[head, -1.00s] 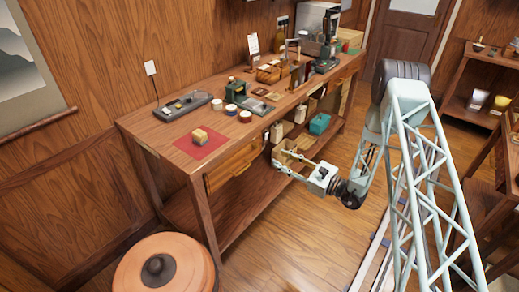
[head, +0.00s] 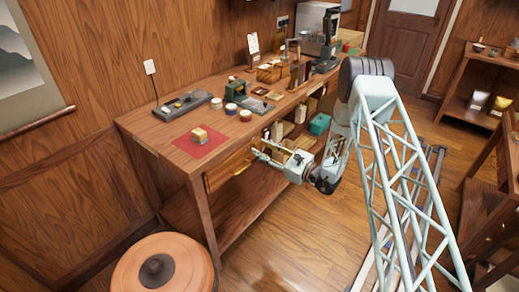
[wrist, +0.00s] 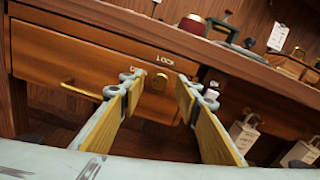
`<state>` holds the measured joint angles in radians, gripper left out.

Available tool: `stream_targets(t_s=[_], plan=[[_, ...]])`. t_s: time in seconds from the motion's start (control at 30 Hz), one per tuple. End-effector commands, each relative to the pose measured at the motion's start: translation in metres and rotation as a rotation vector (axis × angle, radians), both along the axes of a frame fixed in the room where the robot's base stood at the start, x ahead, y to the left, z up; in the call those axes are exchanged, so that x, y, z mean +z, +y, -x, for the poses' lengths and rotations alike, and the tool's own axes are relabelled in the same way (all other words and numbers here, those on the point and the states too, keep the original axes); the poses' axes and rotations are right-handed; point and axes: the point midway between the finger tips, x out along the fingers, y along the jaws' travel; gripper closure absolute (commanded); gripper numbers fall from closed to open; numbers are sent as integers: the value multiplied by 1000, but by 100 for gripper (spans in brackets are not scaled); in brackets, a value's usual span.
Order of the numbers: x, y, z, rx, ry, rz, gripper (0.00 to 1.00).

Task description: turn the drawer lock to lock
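The drawer lock (wrist: 159,82) is a small round brass-coloured knob on the wooden drawer front (wrist: 60,52). A "LOCK" label is above it, and another label to its upper left is partly hidden by a finger. My gripper (wrist: 164,90) is open and empty. In the wrist view its two fingers lie left and right of the knob, apart from it; the depth gap is hard to judge. In the head view my gripper (head: 262,150) is close to the right end of the drawer front (head: 230,164), and the lock cannot be made out.
A brass bar handle (wrist: 82,92) sits left of the lock. The tabletop edge (wrist: 190,44) overhangs the drawer. A tea cake (head: 200,134) lies on a red mat (head: 186,143) above. The floor (head: 275,235) in front is clear.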

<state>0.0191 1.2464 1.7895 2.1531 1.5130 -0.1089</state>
Motion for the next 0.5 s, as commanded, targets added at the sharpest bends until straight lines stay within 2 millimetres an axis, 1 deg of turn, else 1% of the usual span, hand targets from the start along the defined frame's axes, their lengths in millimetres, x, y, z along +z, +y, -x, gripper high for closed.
stream_targets(t_s=[0.03,0.2,0.5], plan=[[-1,4,-2,1,-1,1,70],[-1,11,-7,1,1,0,70],[0,13,-9,0,1,-1,70]])
